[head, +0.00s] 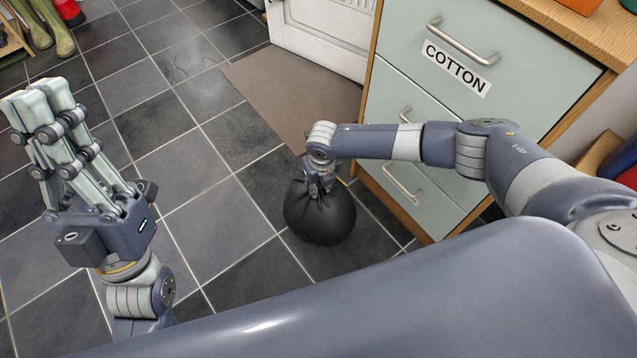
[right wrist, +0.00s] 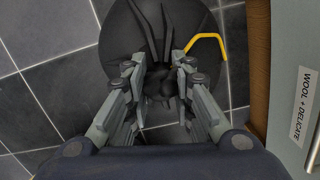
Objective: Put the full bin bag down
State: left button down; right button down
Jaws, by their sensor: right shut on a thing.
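The full bin bag (head: 320,218) is black and round, with its gathered neck at the top. It hangs upright below my right gripper (head: 319,178), which is shut on the neck. Whether the bag's underside touches the floor is hidden. In the right wrist view, the bag (right wrist: 122,40) lies beyond the fingers of my right gripper (right wrist: 163,85), and a yellow loop (right wrist: 208,38) sticks out beside the neck. My left gripper (head: 42,100) is raised at the left, away from the bag, with nothing visible in it; its finger opening is unclear.
A drawer cabinet with a COTTON label (head: 455,68) stands close to the right of the bag. A brown mat (head: 290,95) lies behind, before a white door (head: 325,35). Green wellies (head: 50,28) stand far left. Tiled floor (head: 155,120) left of the bag is clear.

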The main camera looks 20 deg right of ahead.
jog(key=shift+w+a+r, duration=0.1)
jog(key=c, duration=1.8)
grip_release()
jog(key=shift+f, duration=0.2)
jog(key=o, duration=0.4)
jog(key=shift+r, duration=0.1)
